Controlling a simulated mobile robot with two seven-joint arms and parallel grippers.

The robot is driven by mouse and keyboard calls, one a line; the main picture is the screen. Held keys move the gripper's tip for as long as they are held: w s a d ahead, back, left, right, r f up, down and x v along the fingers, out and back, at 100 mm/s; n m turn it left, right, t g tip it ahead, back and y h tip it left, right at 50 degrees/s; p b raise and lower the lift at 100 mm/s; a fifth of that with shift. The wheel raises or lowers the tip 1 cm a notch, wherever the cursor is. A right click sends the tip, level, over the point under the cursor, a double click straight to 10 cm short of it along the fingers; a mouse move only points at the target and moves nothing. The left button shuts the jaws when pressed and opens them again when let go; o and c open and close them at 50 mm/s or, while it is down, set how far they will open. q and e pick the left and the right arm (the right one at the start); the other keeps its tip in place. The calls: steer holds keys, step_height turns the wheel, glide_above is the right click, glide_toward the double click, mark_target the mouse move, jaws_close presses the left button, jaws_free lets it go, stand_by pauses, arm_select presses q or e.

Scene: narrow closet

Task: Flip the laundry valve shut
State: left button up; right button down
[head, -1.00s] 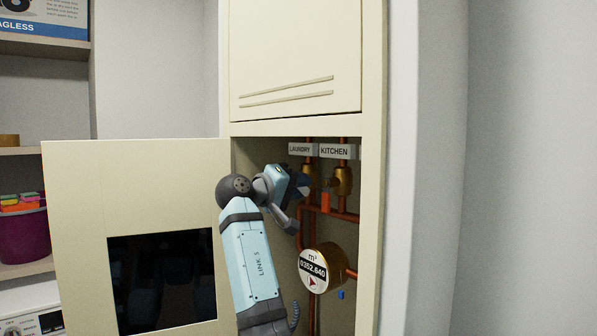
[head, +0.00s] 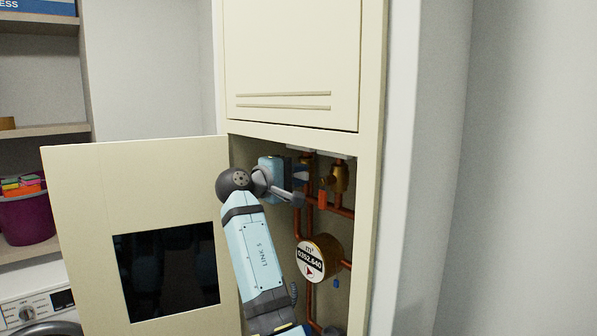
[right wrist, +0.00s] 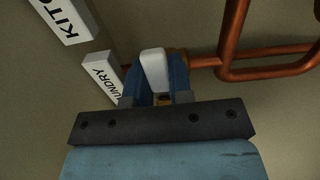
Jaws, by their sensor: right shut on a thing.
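My right gripper (head: 298,175) reaches into the open cabinet from the left, at the laundry valve. In the right wrist view its blue fingers (right wrist: 158,84) are shut around a pale lever, which I take to be the laundry valve handle (right wrist: 154,66). A bit of the brass valve body shows behind it, at the end of a copper pipe. The laundry label (right wrist: 101,75) is beside the fingers. In the head view the gripper hides most of the laundry valve. My left gripper is not in view.
The kitchen valve (head: 340,178) with its orange handle (head: 323,199) is close on the right. A round water meter (head: 318,258) and copper pipes are below. The open cabinet door (head: 80,205) stands left of my arm. The cabinet frame (head: 366,230) bounds the right.

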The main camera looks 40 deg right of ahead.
stand_by(0.3)
steer(key=c, duration=1)
jaws_free()
steer(key=shift+a, duration=0.1)
steer(key=a, duration=0.4)
steer(key=a+b, duration=0.1)
steer(key=a, duration=0.4)
steer(key=s+a+b, duration=0.1)
steer(key=a, duration=0.3)
steer(key=shift+a, duration=0.35)
